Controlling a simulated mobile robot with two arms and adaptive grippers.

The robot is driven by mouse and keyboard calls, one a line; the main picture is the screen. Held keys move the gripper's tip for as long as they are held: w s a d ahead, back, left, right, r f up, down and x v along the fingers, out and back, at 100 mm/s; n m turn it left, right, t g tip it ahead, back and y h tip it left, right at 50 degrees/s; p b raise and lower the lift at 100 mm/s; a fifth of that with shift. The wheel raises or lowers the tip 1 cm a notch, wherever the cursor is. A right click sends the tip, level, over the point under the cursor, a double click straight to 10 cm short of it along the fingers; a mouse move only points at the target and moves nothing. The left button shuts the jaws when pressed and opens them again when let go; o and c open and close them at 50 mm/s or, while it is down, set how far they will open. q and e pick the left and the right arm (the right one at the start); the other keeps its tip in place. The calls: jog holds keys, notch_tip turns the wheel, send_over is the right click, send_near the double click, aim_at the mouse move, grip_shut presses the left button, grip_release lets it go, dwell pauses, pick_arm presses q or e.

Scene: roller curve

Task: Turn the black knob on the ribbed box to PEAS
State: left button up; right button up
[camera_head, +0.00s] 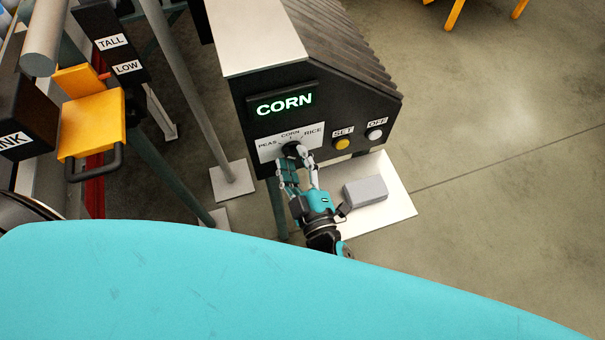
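The ribbed box (225,40) stands at the top middle with a dark front panel. Its lit display (284,104) reads CORN in green. The black knob (291,149) sits below the display on a white plate (268,152) marked PEAS, CORN and RICE. My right gripper (296,165) is at the knob from below, with a finger on each side of its lower part. The fingers partly cover the knob, and firm contact cannot be made out. My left gripper is not in view.
A yellow SET button (343,143) and a grey OFF button (375,134) are right of the knob. A grey block (366,191) lies on a white base plate (399,204). A yellow part (92,122) and TALL/LOW labels are at left. Open floor lies right.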

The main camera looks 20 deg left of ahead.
jog(key=v, duration=1.1)
jog(key=shift+s+d, duration=0.2)
